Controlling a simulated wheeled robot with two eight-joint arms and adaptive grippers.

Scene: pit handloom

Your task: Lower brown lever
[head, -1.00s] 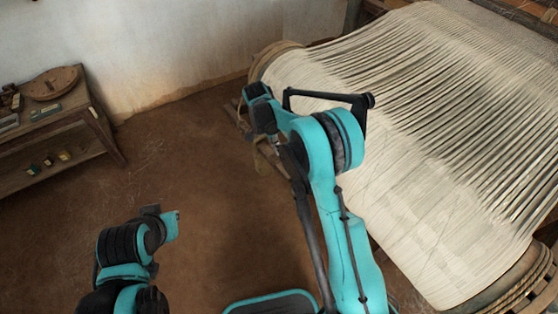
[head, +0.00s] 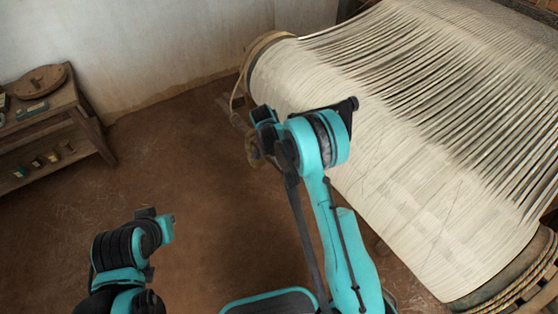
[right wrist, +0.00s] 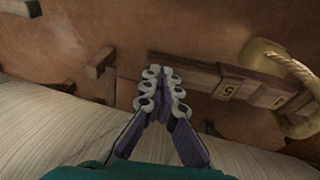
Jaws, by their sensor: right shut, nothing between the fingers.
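A brown wooden bar (right wrist: 190,70) crosses the right wrist view beside my right gripper (right wrist: 163,82). I cannot tell for certain which piece is the brown lever. My right gripper is shut and empty, its fingertips overlapping the bar's left end in the picture; contact cannot be told. In the head view my right arm reaches to the loom's near left end and hides the gripper. My left arm is folded at lower left, with no left gripper showing.
The loom's pale warp threads (head: 400,150) fill the right side, wound on a wooden beam (head: 490,290). A wooden shelf table (head: 75,130) with small items stands at the left by the wall (head: 150,40). The earthen floor (head: 180,190) between is clear.

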